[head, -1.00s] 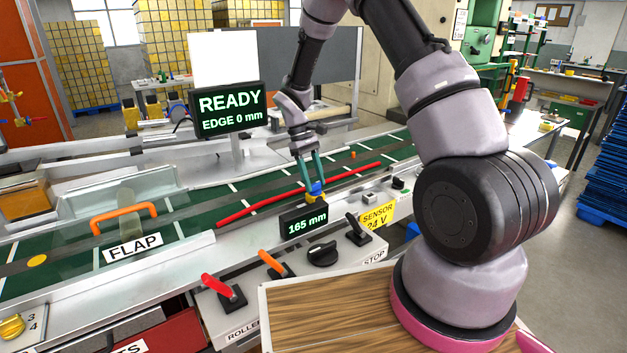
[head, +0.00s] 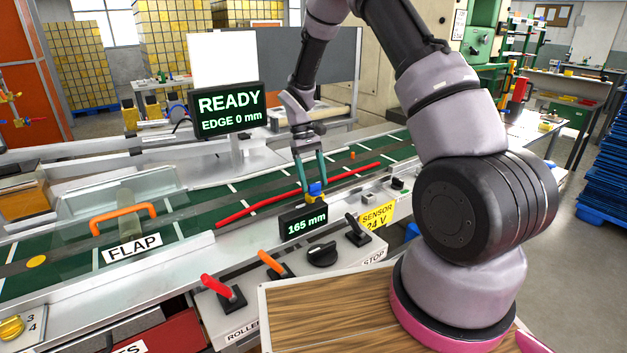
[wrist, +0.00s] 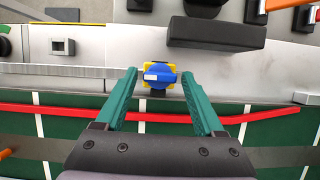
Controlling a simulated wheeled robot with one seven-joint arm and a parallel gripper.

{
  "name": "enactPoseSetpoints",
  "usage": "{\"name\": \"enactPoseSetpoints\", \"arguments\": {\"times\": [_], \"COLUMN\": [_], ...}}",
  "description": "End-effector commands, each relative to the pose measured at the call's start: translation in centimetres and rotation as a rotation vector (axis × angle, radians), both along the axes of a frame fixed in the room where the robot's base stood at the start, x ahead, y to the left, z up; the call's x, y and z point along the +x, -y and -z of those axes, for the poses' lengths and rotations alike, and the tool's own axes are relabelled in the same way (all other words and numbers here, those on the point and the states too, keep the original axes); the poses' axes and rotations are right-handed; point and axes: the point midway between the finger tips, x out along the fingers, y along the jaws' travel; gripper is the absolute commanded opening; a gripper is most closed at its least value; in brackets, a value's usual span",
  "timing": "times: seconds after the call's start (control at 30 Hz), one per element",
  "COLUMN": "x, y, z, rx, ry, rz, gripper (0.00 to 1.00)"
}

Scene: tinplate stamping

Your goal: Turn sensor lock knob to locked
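The sensor lock knob (wrist: 160,76) is blue with a white pointer bar and sits on a yellow mount. In the wrist view the bar lies sideways, its white end to the left. In the head view the blue knob (head: 315,188) stands just behind the 165 mm display (head: 303,221). My gripper (wrist: 162,77) is open, with teal fingers on either side of the knob and a visible gap on each side. In the head view my gripper (head: 312,184) comes down over the knob from above. Whether the fingertips are level with it I cannot tell.
A red rod (head: 245,209) lies along the green conveyor (head: 200,205) beside the knob. A black lever (head: 357,230), a black rotary switch (head: 322,253) and orange and red levers stand in front. The yellow SENSOR 24 V sign (head: 377,216) is at the right.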

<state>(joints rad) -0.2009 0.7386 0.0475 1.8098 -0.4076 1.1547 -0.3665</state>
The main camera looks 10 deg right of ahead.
Motion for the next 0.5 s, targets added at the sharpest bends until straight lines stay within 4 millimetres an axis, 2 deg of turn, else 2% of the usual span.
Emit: {"name": "enactPoseSetpoints", "arguments": {"times": [0.33,0.5], "x": [0.0,0.7], "y": [0.0,-0.3], "z": [-0.1,-1.7], "rx": [0.000,0.001], "ry": [-0.001,0.002], "rz": [-0.001,-0.001], "gripper": [0.82,0.82]}}
